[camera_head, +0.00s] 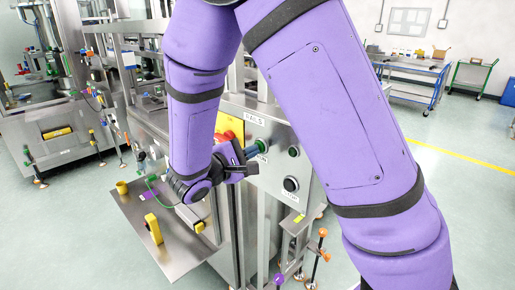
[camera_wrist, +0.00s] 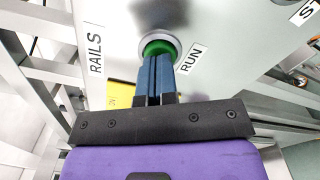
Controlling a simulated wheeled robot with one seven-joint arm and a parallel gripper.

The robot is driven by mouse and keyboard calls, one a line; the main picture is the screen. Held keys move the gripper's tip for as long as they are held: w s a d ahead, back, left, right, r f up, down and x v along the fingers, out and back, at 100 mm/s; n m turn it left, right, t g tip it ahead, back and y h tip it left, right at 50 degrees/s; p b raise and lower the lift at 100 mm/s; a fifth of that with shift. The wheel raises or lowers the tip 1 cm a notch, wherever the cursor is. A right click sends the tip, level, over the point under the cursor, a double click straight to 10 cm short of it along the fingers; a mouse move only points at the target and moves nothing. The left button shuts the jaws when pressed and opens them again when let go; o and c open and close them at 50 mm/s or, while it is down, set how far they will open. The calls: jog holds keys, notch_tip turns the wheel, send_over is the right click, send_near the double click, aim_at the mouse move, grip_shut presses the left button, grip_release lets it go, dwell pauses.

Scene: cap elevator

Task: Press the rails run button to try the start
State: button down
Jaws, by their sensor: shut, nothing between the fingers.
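The green run button (camera_wrist: 158,46) sits in a pale ring on the grey panel in the wrist view, between the labels RAILS (camera_wrist: 96,48) and RUN (camera_wrist: 191,60). My gripper (camera_wrist: 154,60) is shut and empty. Its blue fingertips cover the button's lower part; I cannot tell whether they touch it. In the head view my gripper (camera_head: 259,148) points at the control panel (camera_head: 270,178), left of a second dark green button (camera_head: 293,151). A black button (camera_head: 290,184) marked STOP is lower on the panel.
A yellow-and-red part (camera_head: 229,128) is left of my gripper on the machine. A metal tray (camera_head: 180,252) with a yellow block (camera_head: 154,229) is below. Another machine stands at the left, and a blue cart (camera_head: 411,84) at the back right. Open floor lies at the right.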

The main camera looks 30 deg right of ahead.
jog(key=shift+w+d, duration=0.15)
jog(key=shift+d, duration=0.3)
dwell(0.4)
jog(key=shift+a, duration=0.1)
jog(key=shift+v, duration=2.7)
